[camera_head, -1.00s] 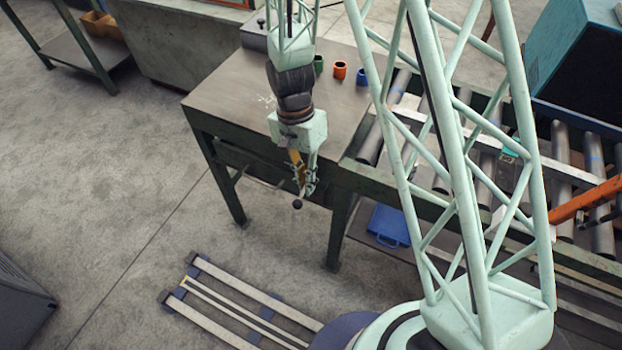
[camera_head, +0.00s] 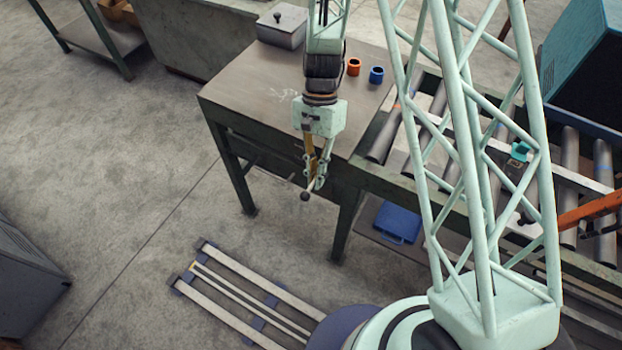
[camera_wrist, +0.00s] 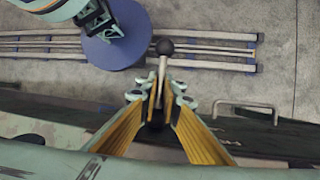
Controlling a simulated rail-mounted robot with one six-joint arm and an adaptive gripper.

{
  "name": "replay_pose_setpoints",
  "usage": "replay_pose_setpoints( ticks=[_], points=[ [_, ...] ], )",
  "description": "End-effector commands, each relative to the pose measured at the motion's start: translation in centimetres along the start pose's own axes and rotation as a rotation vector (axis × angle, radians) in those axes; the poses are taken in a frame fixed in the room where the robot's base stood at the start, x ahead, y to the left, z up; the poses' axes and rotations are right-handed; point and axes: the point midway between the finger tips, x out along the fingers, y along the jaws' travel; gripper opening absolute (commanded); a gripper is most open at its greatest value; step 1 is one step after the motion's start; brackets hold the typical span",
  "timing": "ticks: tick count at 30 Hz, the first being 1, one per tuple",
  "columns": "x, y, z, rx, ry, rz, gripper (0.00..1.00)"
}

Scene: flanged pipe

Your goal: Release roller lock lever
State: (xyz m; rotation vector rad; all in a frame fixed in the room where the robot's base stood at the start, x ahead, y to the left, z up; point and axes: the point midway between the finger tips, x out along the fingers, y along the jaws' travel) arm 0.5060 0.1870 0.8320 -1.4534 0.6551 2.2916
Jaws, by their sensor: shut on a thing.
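The lock lever (camera_wrist: 162,68) is a thin pale rod with a dark ball knob (camera_wrist: 165,47), sticking out from the front side of the green bench. In the wrist view my gripper (camera_wrist: 157,97) is shut on its rod, below the knob, with the knob clear of the fingertips. In the head view my gripper (camera_head: 317,180) hangs just off the bench's front edge, with the knob (camera_head: 305,196) showing at its lower left. The lever's pivot is hidden behind the fingers.
The bench top (camera_head: 245,90) holds a grey lidded box (camera_head: 281,30), an orange cup (camera_head: 353,67) and a blue cup (camera_head: 376,75). Rollers (camera_head: 573,165) run to the right. A blue case (camera_head: 397,222) lies below. A bracket handle (camera_wrist: 246,107) sits beside the lever.

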Motion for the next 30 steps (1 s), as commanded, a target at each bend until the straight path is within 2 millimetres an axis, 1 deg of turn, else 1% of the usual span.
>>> replay_pose_setpoints(
  ticks=[4,14,15,19,20,30],
  points=[
    [-0.10,0.48,-0.40,0.006,-0.019,-0.001,0.00],
    [-0.14,0.51,-0.42,0.006,-0.023,-0.002,0.00],
    [-0.14,0.51,-0.41,0.006,-0.023,-0.002,0.07],
    [-0.16,0.46,-0.42,0.006,-0.022,-0.003,0.19],
    [-0.17,0.45,-0.42,0.006,-0.022,-0.003,0.20],
    [-0.26,0.38,-0.43,0.006,-0.021,-0.004,0.20]
  ],
)
